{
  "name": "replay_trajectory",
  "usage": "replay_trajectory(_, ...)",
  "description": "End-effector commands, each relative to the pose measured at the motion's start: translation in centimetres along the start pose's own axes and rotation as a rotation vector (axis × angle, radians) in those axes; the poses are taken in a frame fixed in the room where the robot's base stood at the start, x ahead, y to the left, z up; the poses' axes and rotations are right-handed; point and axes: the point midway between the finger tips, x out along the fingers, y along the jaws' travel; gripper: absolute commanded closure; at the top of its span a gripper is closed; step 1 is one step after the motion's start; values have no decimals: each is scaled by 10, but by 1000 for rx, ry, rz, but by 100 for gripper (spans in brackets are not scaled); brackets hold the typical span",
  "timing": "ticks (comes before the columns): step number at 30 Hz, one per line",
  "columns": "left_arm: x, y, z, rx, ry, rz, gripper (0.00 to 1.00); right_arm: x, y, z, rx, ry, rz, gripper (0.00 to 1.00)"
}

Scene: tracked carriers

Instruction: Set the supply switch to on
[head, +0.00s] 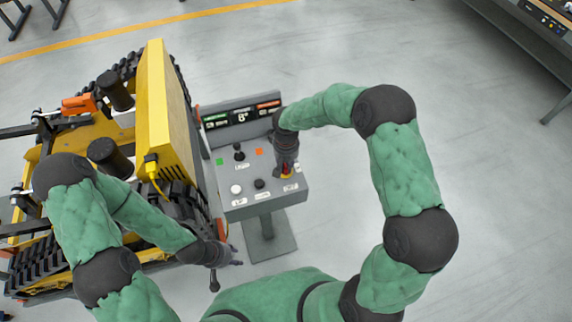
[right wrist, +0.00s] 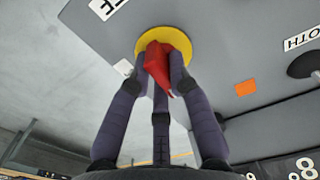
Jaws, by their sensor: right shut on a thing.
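The control panel (head: 222,183) is a grey sloped box on a post. At its lower right is a red switch handle on a yellow disc (head: 287,176), which I take to be the supply switch; its label is not readable. In the right wrist view the red handle (right wrist: 157,67) stands out from the yellow disc (right wrist: 178,40), slanted in the picture. My right gripper (right wrist: 162,80) is shut on this handle, its fingers either side of it. In the head view my right gripper (head: 286,167) hides most of the switch. My left gripper (head: 230,262) hangs low beside the tracked carrier, apart from the panel; its fingers are unclear.
The panel also has a black lever (head: 239,152), a white button (head: 236,189), a black knob (head: 259,184), and green (head: 219,162) and orange (head: 259,151) squares. A yellow tracked carrier (head: 165,110) stands close at the left. The floor right of the panel is clear.

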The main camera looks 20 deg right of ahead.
Motion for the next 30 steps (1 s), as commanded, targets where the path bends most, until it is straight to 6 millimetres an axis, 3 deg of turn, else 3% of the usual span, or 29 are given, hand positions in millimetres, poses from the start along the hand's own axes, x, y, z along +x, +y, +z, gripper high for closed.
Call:
replay_trajectory(8,19,-7,-1,0,0,0,60,2,0,0,175,2,0,100)
replay_trajectory(30,65,-23,-2,0,0,0,60,2,-2,3,873,1,0,100)
